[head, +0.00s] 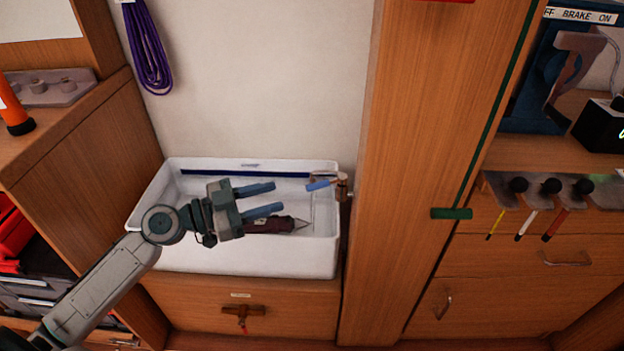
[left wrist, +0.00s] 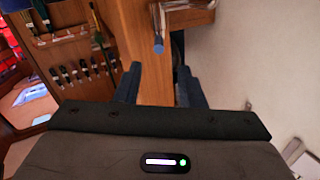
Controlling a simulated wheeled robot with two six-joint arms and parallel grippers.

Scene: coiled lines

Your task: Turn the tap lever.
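The tap (head: 342,186) is a small brass fitting at the right end of the white sink, by the wooden post. Its lever (head: 318,185) has a blue grip pointing left. In the left wrist view the lever's blue end (left wrist: 158,46) shows just beyond the fingers, near the middle. My left gripper (head: 279,197) is open and empty over the sink, its two blue-grey fingers pointing right towards the lever. A gap separates the fingertips from the lever. The fingers also show in the left wrist view (left wrist: 158,80). My right gripper is in neither view.
The white sink (head: 240,262) holds a dark red pointed object (head: 272,226) below my gripper. A wooden post (head: 395,180) stands right of the tap. A purple coiled line (head: 148,50) hangs on the wall behind. A wooden cabinet (head: 85,150) borders the left.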

